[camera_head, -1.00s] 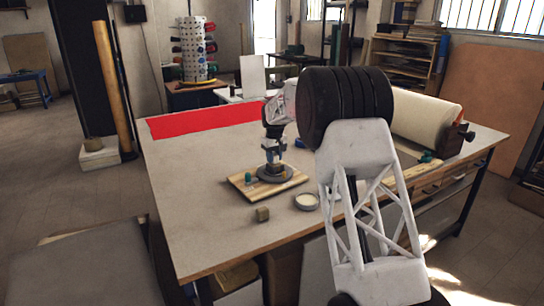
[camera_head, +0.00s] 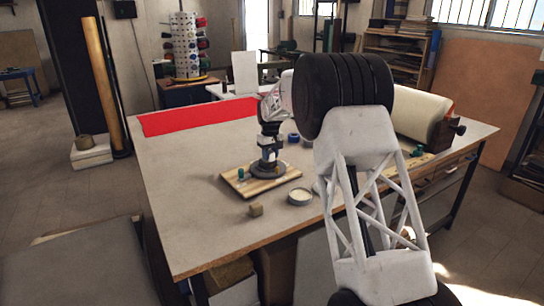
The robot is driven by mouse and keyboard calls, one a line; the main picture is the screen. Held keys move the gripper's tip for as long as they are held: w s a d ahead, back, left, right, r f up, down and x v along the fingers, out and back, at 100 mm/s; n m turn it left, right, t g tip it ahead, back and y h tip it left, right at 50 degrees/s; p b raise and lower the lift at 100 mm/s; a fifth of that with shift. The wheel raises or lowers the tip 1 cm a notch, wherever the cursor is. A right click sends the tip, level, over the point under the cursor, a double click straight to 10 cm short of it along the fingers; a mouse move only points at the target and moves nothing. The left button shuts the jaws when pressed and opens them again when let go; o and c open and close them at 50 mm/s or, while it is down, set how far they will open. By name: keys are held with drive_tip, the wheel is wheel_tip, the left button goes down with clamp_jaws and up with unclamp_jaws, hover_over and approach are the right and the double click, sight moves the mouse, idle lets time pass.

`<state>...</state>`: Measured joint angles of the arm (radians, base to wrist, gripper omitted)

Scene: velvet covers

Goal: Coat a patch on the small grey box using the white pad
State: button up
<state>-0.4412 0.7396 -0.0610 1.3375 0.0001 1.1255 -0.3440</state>
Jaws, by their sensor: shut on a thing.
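My gripper (camera_head: 268,162) points down over a wooden board (camera_head: 287,180) on the table. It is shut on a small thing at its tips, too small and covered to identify. A dark grey round disc (camera_head: 262,174) lies on the board directly under the tips; I cannot tell whether they touch. A small box (camera_head: 256,210), looking tan-brown rather than grey, sits on the table in front of the board. A round dish with a pale filling (camera_head: 300,198) stands right of the box. I cannot make out a separate white pad.
A small teal object (camera_head: 241,174) is on the board's left part. A red sheet (camera_head: 195,117) covers the table's back left, and a big cream roll (camera_head: 420,115) lies at the back right. Blue items (camera_head: 294,138) stand behind the gripper. The table's left side is clear.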

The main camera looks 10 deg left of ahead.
drive_tip(key=shift+w+a, duration=0.75)
drive_tip(key=shift+a, duration=0.15)
drive_tip(key=shift+w+a, duration=0.7)
drive_tip(key=shift+a, duration=0.2)
wheel_tip(320, 180, up, 8)
drive_tip(key=shift+s, duration=0.2)
drive_tip(key=shift+s+a, duration=0.1)
drive_tip(key=shift+s, duration=0.05)
drive_tip(key=shift+f, duration=0.15)
